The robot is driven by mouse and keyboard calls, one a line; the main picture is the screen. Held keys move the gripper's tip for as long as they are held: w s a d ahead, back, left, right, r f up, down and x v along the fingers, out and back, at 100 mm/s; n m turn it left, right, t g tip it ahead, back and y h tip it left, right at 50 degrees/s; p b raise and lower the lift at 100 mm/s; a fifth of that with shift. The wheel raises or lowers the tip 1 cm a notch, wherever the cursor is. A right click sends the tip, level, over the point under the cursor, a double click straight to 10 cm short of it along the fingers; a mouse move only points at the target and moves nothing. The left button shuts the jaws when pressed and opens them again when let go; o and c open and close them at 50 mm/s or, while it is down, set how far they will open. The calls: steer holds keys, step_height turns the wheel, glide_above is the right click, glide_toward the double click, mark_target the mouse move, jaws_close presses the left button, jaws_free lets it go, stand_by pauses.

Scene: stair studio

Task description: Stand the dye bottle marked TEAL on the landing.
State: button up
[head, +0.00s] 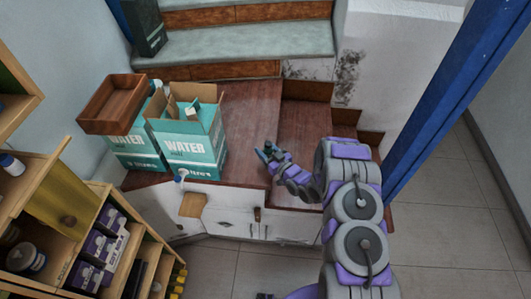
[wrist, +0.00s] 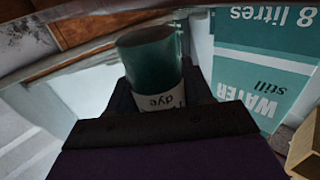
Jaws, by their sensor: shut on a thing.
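The dye bottle (wrist: 148,62) is a dark teal, see-through cylinder with a white label. Only "dye" and part of a word starting with T can be read on it. My gripper (wrist: 155,95) is shut around the bottle, and its jaws hide the lower part. In the head view my gripper (head: 265,153) is over the reddish-brown wooden landing (head: 248,112), right of the water boxes. The bottle is small and dark there, and I cannot tell whether it touches the landing.
Two teal-and-white water boxes (head: 190,153) stand on the landing's left part, with a wooden tray (head: 112,103) on top. A small white bottle (head: 181,175) is near the front edge. Pale steps (head: 235,42) rise behind. A blue post (head: 440,100) is at right, wooden shelves (head: 100,205) at left.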

steer(key=shift+f, duration=0.7)
steer(key=o, duration=1.2)
steer(key=shift+c, duration=0.2)
steer(key=p+v, duration=0.2)
steer(key=v, duration=1)
steer(key=shift+d, duration=0.1)
